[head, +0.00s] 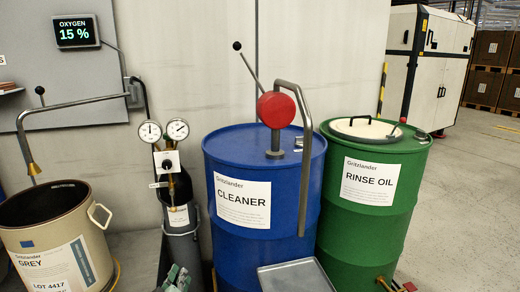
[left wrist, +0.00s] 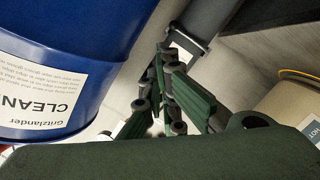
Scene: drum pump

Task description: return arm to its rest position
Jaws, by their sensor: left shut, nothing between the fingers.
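My left gripper (head: 176,277) shows at the bottom edge of the head view, low in front of the grey cylinder (head: 180,235) with two gauges. Its green fingers also show in the left wrist view (left wrist: 163,62); they are shut with nothing between them. The blue CLEANER drum (head: 262,190) stands to the right of the gripper, and the wrist view shows it upside down at the left (left wrist: 60,65). A red hand pump (head: 277,109) with a bent grey spout sits on this drum. My right gripper is in neither view.
A green RINSE OIL drum (head: 372,215) with a cream lid (head: 362,128) stands at the right. A beige GREY bucket (head: 55,235) stands at the left under a bent pipe (head: 80,104). A grey tray (head: 295,276) lies before the blue drum. Open floor (head: 470,220) extends right.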

